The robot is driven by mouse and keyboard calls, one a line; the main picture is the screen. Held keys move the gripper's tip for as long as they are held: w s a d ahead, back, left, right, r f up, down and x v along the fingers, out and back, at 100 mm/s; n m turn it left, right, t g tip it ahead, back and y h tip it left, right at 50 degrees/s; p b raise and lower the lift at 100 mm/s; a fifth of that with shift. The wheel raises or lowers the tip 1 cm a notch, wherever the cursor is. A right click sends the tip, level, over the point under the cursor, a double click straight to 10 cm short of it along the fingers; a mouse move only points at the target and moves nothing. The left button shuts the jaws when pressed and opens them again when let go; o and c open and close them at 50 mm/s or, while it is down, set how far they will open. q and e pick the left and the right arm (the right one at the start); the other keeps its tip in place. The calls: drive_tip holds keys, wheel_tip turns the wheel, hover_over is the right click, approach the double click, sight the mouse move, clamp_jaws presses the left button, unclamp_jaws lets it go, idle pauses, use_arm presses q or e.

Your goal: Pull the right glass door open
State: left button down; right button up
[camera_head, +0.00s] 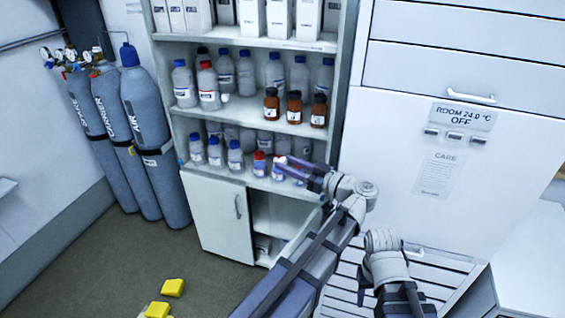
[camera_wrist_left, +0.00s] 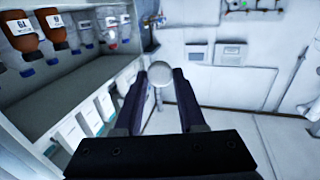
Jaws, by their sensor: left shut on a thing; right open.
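My left gripper (camera_head: 300,170) reaches the right side of the shelf unit in the head view. In the left wrist view its two dark fingers (camera_wrist_left: 160,85) are shut on a pale round knob (camera_wrist_left: 160,72). A small white spot by the fingertips in the head view seems to be the same knob (camera_head: 281,159). The clear pane of the right glass door can hardly be made out, so its angle is unclear. A similar white knob (camera_head: 225,97) shows further left in front of the bottles. My right gripper (camera_head: 361,287) is low, below the fume hood front, and open; it is partly hidden.
Bottles fill the shelves (camera_head: 205,112) behind the knobs. The lower cupboard (camera_head: 217,215) has its left door shut and its right side open. Gas cylinders (camera_head: 150,130) stand at the left. Yellow blocks (camera_head: 172,288) lie on the floor. The hood (camera_head: 415,140) is at the right.

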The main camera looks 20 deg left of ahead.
use_arm(q)
drive_tip(key=shift+d, duration=0.2)
drive_tip(key=c, duration=0.5)
unclamp_jaws()
use_arm(e)
drive_tip(key=shift+d, duration=0.1)
